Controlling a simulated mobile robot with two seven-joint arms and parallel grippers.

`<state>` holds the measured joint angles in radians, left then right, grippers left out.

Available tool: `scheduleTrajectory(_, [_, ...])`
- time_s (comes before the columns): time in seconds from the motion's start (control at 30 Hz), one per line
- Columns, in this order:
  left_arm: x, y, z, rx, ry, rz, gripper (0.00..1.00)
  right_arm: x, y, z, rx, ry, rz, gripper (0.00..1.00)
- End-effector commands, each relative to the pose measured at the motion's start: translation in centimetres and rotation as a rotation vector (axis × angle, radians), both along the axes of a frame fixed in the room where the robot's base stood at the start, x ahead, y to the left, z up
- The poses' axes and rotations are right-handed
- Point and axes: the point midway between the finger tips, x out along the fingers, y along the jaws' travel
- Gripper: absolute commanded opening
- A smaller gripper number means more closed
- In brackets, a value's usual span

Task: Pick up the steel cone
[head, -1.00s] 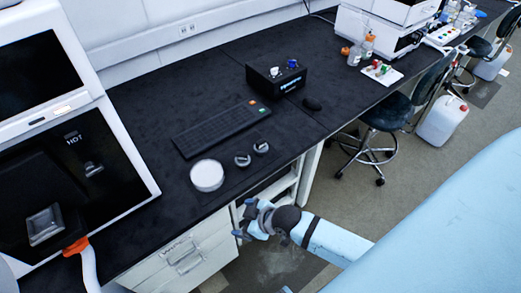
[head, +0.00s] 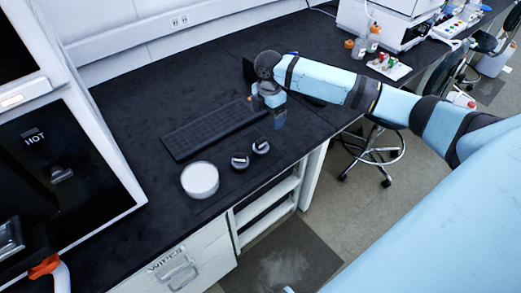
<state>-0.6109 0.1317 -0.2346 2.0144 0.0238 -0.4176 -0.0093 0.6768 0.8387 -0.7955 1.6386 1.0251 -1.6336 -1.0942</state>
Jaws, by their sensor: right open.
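I cannot single out a steel cone with certainty. Two small dark round pieces with shiny grey metal parts lie on the black bench, one left (head: 240,160) and one right (head: 261,147). My right gripper (head: 277,118) points down over the bench, just behind these pieces and by the right end of the keyboard. It is open, and I see nothing held in it. The black box behind is mostly hidden by my right wrist and forearm, and so is whatever stands on its top. My left gripper is not in view.
A black keyboard (head: 205,130) and a white round dish (head: 200,179) lie nearby on the bench (head: 130,140). A machine marked HOT (head: 62,165) stands at left. Bottles and a white instrument stand at the back right. A stool (head: 375,155) is below my arm.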

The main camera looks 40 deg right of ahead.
Motion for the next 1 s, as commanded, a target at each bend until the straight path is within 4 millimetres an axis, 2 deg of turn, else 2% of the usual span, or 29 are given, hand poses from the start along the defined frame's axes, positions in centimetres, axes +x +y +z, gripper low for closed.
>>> scheduleTrajectory(0.1, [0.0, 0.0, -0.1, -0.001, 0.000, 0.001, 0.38, -0.1, 0.1, -2.5, 0.001, 0.003, 0.001, 0.90])
scheduleTrajectory(0.3, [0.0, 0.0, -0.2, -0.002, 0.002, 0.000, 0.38, 0.0, 0.2, -6.1, 0.001, 0.000, -0.001, 0.90])
scheduleTrajectory(0.57, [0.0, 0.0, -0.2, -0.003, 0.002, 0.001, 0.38, 0.1, 0.2, -8.2, 0.002, -0.001, -0.001, 0.90])
scheduleTrajectory(0.83, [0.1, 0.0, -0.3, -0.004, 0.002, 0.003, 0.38, 0.8, 0.4, -12.0, 0.001, -0.001, -0.001, 0.90])
scheduleTrajectory(1.0, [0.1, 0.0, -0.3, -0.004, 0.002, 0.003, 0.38, 0.8, 0.3, -12.8, 0.001, -0.002, 0.000, 0.90])
